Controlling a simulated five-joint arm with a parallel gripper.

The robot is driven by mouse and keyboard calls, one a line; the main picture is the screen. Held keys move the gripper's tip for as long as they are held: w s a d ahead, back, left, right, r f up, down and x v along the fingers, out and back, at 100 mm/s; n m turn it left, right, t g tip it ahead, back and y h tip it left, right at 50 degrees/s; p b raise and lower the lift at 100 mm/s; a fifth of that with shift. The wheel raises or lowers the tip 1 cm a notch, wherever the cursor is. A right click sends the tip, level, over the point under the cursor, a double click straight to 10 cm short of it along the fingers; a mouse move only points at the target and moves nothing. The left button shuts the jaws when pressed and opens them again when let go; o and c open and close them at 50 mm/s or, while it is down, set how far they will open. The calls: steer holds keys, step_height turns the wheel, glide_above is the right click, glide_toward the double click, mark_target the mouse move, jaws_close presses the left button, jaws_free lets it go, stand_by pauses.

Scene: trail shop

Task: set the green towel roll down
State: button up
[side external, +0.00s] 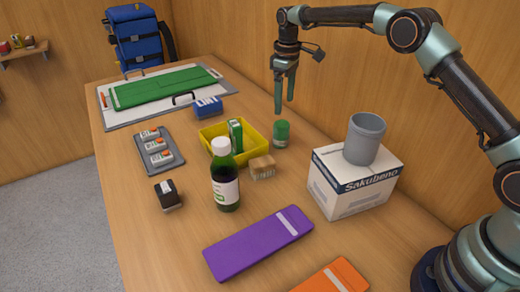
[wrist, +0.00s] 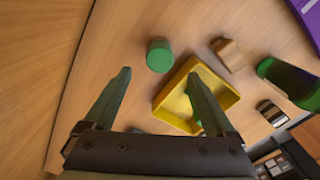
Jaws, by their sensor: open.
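The green towel roll (side external: 281,134) is a short green cylinder. It stands upright on the wooden table, just right of the yellow tray and apart from it. My gripper (side external: 284,107) is open and empty, with its fingers pointing down above and slightly behind the roll. In the wrist view the roll (wrist: 160,54) lies beyond the fingertips of my open gripper (wrist: 159,72), with nothing between the fingers touching it.
The yellow tray (side external: 255,133) holds a green and white carton (side external: 235,136). A small tan block (side external: 262,167) and a dark green bottle (side external: 225,190) stand in front. A grey cup (side external: 364,139) sits on a white box (side external: 355,185) at right. The wooden wall is close behind.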

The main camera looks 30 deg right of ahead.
steer(key=s+r+m+t, duration=0.3)
steer(key=s+r, duration=0.9)
steer(key=r, duration=0.3)
steer(key=s+f+m+t, duration=0.2)
steer(key=s+f+m, duration=0.1)
steer(key=s, duration=1.3)
steer(key=shift+s+d+f+t, duration=0.2)
steer(key=shift+d+t, duration=0.1)
steer(key=shift+d, duration=0.15)
